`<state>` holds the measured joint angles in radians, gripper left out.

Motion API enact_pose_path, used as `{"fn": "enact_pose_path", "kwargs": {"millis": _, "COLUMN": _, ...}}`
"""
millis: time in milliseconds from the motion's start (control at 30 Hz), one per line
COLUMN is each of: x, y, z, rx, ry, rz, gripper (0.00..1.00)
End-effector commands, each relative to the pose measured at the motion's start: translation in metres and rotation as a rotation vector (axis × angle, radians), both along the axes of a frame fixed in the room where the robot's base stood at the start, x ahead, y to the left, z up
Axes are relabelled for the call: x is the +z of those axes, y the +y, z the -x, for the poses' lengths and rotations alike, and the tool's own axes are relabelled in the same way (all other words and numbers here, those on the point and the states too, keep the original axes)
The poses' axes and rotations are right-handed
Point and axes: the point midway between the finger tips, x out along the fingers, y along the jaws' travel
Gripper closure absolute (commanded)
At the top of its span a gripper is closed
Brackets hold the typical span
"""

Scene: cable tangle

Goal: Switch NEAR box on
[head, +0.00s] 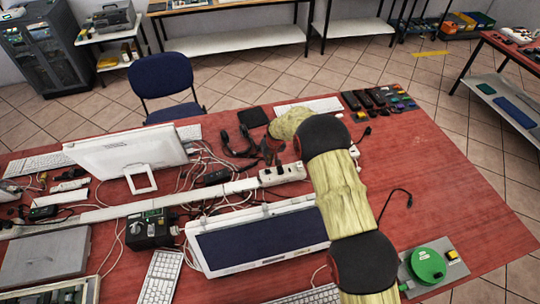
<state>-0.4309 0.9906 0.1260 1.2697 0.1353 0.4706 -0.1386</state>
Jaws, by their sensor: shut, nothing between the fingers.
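No label reading NEAR can be made out, so I cannot tell for sure which box is meant. A white socket box (283,175) sits at the right end of a long white strip on the red table. A black box (148,231) with a green top stands left of the tilted screen. A grey box (428,266) with a big green disc and a yellow part lies at the right front. My gripper (272,155) points down just above or behind the white socket box, partly hidden by my arm. It is shut and empty. I cannot tell whether it touches anything.
Tangled cables surround the white monitor (130,150) and the tilted screen (258,238). Black headphones (237,143) lie left of my gripper. A blue chair (163,80) stands behind.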

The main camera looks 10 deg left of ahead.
Motion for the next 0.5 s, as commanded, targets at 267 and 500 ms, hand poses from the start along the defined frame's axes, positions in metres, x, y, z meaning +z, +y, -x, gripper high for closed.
{"fn": "enact_pose_path", "kwargs": {"millis": 267, "x": -0.035, "y": 0.005, "z": 0.002, "rx": 0.000, "ry": 0.000, "rz": 0.000, "gripper": 1.00}}
{"fn": "enact_pose_path", "kwargs": {"millis": 500, "x": -0.042, "y": 0.006, "z": 0.003, "rx": 0.001, "ry": 0.000, "rz": 0.000, "gripper": 1.00}}
